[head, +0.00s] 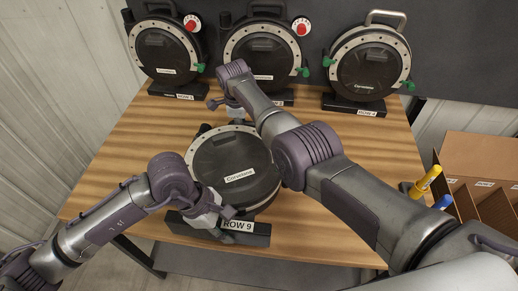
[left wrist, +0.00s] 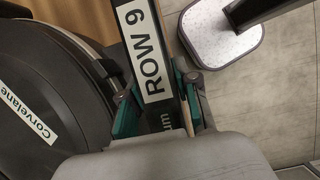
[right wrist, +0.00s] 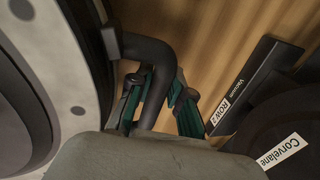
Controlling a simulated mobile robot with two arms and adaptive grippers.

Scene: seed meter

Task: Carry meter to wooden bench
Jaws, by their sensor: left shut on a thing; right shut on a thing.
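The meter (head: 225,160), a round black drum with a grey studded rim and a "Corvelane" label, has a black base (head: 255,238) marked ROW 9. It is over the front part of the wooden bench (head: 370,150); I cannot tell if its base touches the wood. My left gripper (head: 218,212) is shut on the front of the base, its green pads on either side of the ROW 9 plate in the left wrist view (left wrist: 158,100). My right gripper (head: 236,113) is shut on the meter's dark curved handle (right wrist: 155,70) at the back; my right arm hides part of the meter.
Three similar meters stand along the back: left (head: 165,55), middle (head: 262,50) and right (head: 370,70). A cardboard box (head: 480,155) and yellow marker (head: 428,178) are at right. Bare wood shows on both sides.

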